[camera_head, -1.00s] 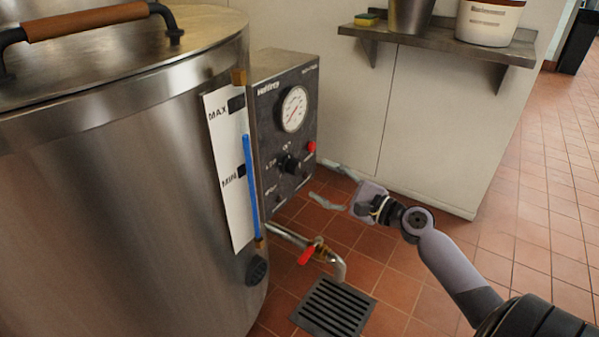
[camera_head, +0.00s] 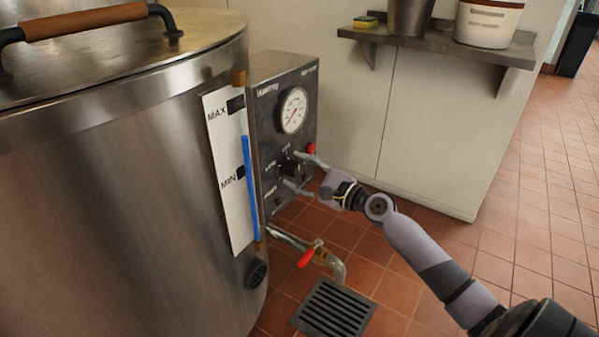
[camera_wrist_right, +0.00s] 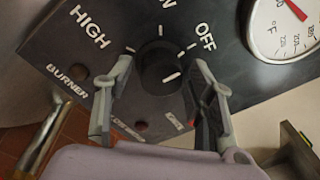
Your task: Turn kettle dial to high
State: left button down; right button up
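The kettle (camera_head: 110,190) is a large steel drum at the left, with a dark control box (camera_head: 258,150) on its side. The black dial (camera_wrist_right: 156,74) on the box's front shows in the right wrist view, with labels HIGH (camera_wrist_right: 90,27) and OFF (camera_wrist_right: 205,37) around it. A white line shows on the dial, but its exact setting is hard to tell. My right gripper (camera_head: 301,173) is open in front of the panel. Its two fingers lie on either side of the dial in the wrist view; I cannot tell whether they touch it. My left gripper is out of view.
A round gauge (camera_head: 293,110) and a red indicator (camera_head: 311,149) sit near the dial. A drain pipe with a red-handled valve (camera_head: 310,254) is below, over a floor grate (camera_head: 333,308). A wall shelf (camera_head: 440,44) is at the back. The tiled floor at right is clear.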

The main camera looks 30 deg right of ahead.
jog(key=c, duration=1)
jog(key=shift+o, duration=0.2)
